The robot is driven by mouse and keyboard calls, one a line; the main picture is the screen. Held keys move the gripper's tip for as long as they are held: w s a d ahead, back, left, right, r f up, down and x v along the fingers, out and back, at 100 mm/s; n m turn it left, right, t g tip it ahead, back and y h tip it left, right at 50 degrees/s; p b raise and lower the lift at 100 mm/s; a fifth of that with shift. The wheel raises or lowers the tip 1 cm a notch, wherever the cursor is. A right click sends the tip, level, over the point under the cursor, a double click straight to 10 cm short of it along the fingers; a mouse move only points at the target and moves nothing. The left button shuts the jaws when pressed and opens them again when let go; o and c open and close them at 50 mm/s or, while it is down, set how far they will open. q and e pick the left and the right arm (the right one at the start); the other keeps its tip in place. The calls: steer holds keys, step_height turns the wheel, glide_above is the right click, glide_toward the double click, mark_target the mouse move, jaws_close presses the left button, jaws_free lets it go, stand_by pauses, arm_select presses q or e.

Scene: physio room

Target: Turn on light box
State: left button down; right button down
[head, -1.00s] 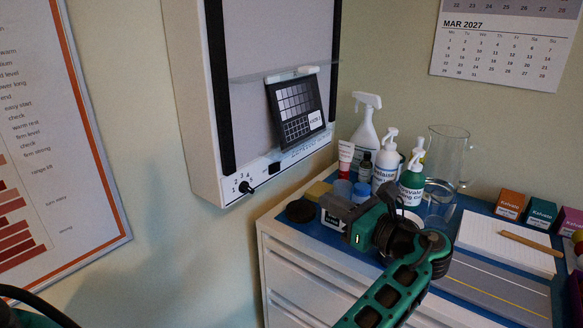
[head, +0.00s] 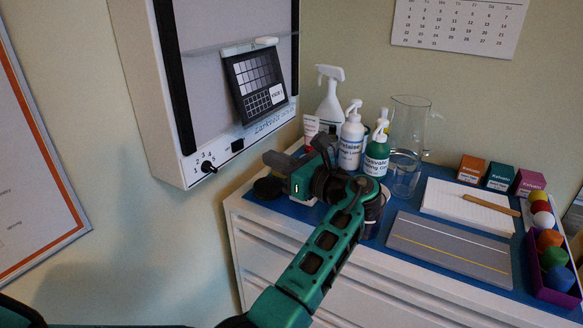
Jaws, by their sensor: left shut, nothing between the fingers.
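The light box (head: 222,22) hangs on the wall at upper left, with a pale grey panel that looks unlit. Its lower front edge carries a black rotary knob (head: 209,167) with numbers around it; its setting is too small to tell. A small black switch (head: 237,146) sits to the right of the knob. A dark grey-scale test card (head: 256,82) is on the panel. My left gripper (head: 272,160) is shut and empty, to the right of the knob and apart from it in the picture, in front of the cabinet's back left corner. My right gripper is out of view.
A white drawer cabinet (head: 290,262) with a blue top stands below right. Spray and pump bottles (head: 351,138), a clear jug (head: 408,125), a notepad (head: 465,205), a grey board (head: 450,248) and a purple tray (head: 556,290) crowd it. Wall below the light box is clear.

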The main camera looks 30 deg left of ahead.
mark_target(242, 145)
arm_select(q)
steer(key=x, duration=0.6)
steer(key=shift+w+a+b, duration=0.2)
steer(key=shift+a+b, duration=0.1)
steer(key=shift+a, duration=0.25)
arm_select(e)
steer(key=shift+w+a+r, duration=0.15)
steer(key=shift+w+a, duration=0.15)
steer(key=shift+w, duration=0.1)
